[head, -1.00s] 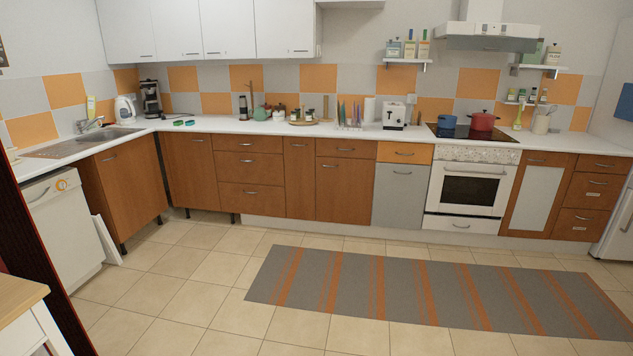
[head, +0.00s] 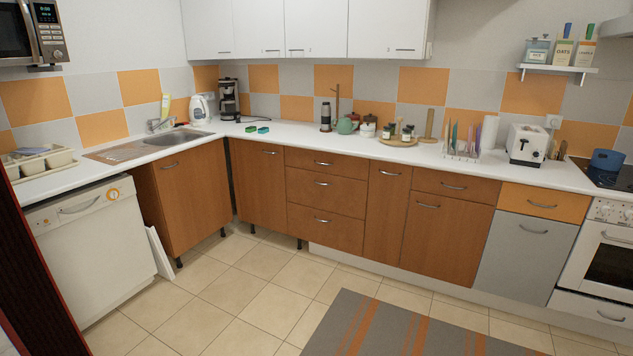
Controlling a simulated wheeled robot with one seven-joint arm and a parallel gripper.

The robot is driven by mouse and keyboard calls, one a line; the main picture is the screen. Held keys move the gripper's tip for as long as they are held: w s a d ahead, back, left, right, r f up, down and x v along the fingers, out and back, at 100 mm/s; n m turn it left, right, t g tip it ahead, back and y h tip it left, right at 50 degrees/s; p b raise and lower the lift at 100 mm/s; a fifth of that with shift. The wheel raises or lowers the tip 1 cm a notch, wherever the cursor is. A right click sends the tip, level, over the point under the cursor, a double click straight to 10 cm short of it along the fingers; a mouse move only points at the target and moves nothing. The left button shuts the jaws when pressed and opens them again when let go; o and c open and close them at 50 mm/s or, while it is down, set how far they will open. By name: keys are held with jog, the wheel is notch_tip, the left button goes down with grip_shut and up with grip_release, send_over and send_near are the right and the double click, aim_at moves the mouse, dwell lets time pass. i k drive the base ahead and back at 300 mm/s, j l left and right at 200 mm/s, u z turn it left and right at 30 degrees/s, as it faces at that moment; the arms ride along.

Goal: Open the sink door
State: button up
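The sink (head: 180,137) is set in the white counter at the left, with a metal tap (head: 160,123) behind it. Under it is the wooden sink door (head: 192,198), which looks shut, with a curved metal handle (head: 170,165) near its top edge. The cabinet stands on short dark legs. My gripper is not in view.
A white dishwasher (head: 90,245) stands left of the sink cabinet, with a white panel (head: 158,252) leaning between them. A dark red-edged upright (head: 30,270) fills the lower left edge. The tiled floor (head: 215,290) ahead is clear; a striped rug (head: 385,330) lies right.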

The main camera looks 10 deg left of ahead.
aim_at(192, 184)
jog(key=i+j+u, duration=0.15)
jog(key=i+u, duration=0.2)
jog(key=i, duration=0.75)
jog(key=i+l+u, duration=0.1)
jog(key=i+u, duration=0.25)
jog(key=i, duration=0.7)
jog(key=i+u, duration=0.15)
jog(key=i, duration=0.45)
jog(key=i+u, duration=0.15)
jog(key=i, duration=0.45)
jog(key=i+l+u, duration=0.15)
jog(key=i, duration=0.45)
jog(key=i+l+u, duration=0.15)
jog(key=i, duration=0.5)
jog(key=i+j, duration=0.15)
jog(key=i, duration=0.65)
